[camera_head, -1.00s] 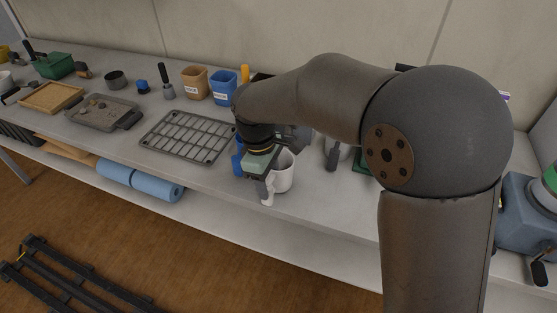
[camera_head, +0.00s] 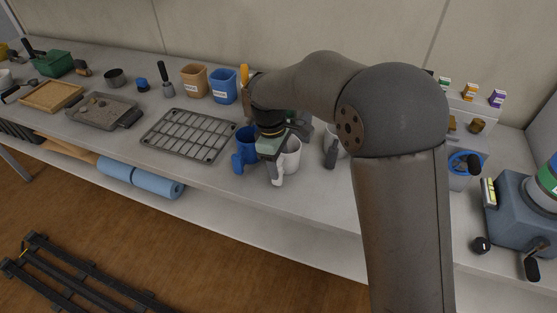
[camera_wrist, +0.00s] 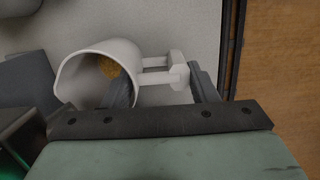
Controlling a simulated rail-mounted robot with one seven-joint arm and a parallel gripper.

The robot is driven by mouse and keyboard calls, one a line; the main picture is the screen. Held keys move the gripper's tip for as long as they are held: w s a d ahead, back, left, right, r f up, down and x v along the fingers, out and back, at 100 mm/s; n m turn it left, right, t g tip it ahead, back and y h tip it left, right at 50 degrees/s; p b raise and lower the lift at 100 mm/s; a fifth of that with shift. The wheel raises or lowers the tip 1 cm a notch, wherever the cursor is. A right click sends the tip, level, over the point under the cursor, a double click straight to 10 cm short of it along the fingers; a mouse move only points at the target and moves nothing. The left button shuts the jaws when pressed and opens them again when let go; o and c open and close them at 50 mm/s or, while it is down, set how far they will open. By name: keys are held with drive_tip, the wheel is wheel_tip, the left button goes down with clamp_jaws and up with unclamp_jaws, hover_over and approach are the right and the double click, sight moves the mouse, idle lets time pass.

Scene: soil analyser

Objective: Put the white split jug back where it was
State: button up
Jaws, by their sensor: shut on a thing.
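The white jug (camera_head: 291,159) is at the front part of the bench, right of the blue jug (camera_head: 246,150), and looks upright in the head view. My gripper (camera_head: 275,170) is shut on its handle, which points to the front. In the wrist view the white jug (camera_wrist: 78,72) shows its open mouth, with something orange-brown inside. Its handle (camera_wrist: 178,70) lies between my gripper's fingers (camera_wrist: 160,82). I cannot tell whether the jug's base touches the bench. My arm hides part of the bench behind it.
A wire rack (camera_head: 188,135) lies left of the blue jug. Brown (camera_head: 194,82) and blue (camera_head: 223,87) containers stand behind. A dark-handled tool (camera_head: 331,150) is close right of the white jug. A blue-grey machine (camera_head: 525,215) stands at far right. Bare bench (camera_head: 320,205) lies in front.

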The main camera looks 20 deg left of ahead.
drive_tip(key=o, duration=1)
drive_tip(key=shift+f, duration=0.1)
drive_tip(key=shift+c, duration=0.2)
wheel_tip(320, 180, up, 12)
drive_tip(key=a, duration=0.1)
drive_tip(key=shift+a, duration=0.35)
drive_tip(key=shift+w, duration=0.1)
drive_tip(key=s+d+m, duration=0.3)
drive_tip(key=d+m, duration=0.1)
drive_tip(key=d, duration=0.7)
drive_tip(key=s+d+m, duration=0.4)
drive_tip(key=d+m, duration=0.1)
drive_tip(key=d, duration=0.6)
drive_tip(key=s+d+f+m+y, duration=0.1)
drive_tip(key=s+d+f+m, duration=0.2)
drive_tip(key=s+d+m, duration=0.1)
drive_tip(key=s+d+f+m, duration=0.3)
drive_tip(key=s+d+m, duration=0.1)
drive_tip(key=s+d, duration=0.3)
drive_tip(key=s, duration=0.2)
drive_tip(key=shift+s+f+t+y, duration=0.25)
drive_tip(key=shift+s+t+y, duration=0.05)
drive_tip(key=shift+y, duration=0.1)
